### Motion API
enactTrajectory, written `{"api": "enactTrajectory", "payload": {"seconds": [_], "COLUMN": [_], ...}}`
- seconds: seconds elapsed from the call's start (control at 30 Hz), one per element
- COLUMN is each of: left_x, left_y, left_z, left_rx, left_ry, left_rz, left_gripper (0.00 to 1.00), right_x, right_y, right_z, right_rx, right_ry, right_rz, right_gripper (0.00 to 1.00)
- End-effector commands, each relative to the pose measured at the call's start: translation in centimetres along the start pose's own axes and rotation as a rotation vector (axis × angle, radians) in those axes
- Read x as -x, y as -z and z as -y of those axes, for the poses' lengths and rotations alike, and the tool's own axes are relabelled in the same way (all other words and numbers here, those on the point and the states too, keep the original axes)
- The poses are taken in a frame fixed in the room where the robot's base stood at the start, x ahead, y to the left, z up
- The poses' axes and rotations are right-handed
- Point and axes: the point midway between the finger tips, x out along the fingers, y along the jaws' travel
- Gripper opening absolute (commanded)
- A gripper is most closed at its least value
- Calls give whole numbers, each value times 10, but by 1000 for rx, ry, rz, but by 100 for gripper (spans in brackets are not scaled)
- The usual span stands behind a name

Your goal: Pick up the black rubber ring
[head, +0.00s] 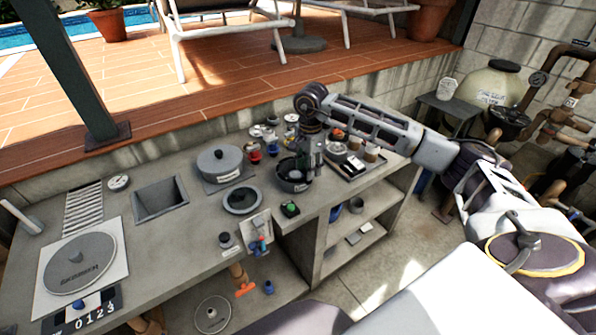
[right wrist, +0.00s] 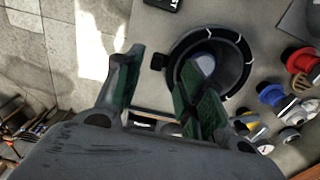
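My right gripper (head: 308,165) points down over a dark round pan (head: 294,184) on the grey counter. In the right wrist view its green-padded fingers (right wrist: 160,95) are apart with nothing between them. One finger overlaps the near side of the pan (right wrist: 240,75); the other is outside it. I cannot tell if they touch it. The pan has a black rim with white marks and a pale round thing inside. A flat black-rimmed round piece (head: 242,200) lies left of the pan. I cannot tell which of these is the black rubber ring. My left gripper is out of view.
A grey lidded pot (head: 220,160), a square sink (head: 160,199) and a round skimmer lid (head: 80,262) stand left. Small coloured fittings (head: 256,152) crowd behind the pan. A tray (head: 352,160) with cups is right of it. An open shelf (head: 357,232) lies below.

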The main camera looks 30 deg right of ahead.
Motion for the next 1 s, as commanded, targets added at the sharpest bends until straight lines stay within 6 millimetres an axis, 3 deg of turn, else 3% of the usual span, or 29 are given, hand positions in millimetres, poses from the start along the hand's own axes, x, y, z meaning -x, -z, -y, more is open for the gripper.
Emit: {"api": "enactTrajectory", "payload": {"seconds": [0.4, 0.9, 1.0], "left_x": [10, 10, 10], "left_y": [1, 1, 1], "left_z": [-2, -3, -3], "left_rx": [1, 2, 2], "left_ry": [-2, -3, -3], "left_rz": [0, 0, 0], "left_gripper": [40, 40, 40], "right_x": [-36, -38, -38], "right_y": [1, 1, 1], "right_z": [-4, -4, -4], "right_rx": [0, 0, 0], "right_ry": [-2, -1, -1], "right_rz": [-1, 0, 0], "right_gripper": [39, 39, 26]}}
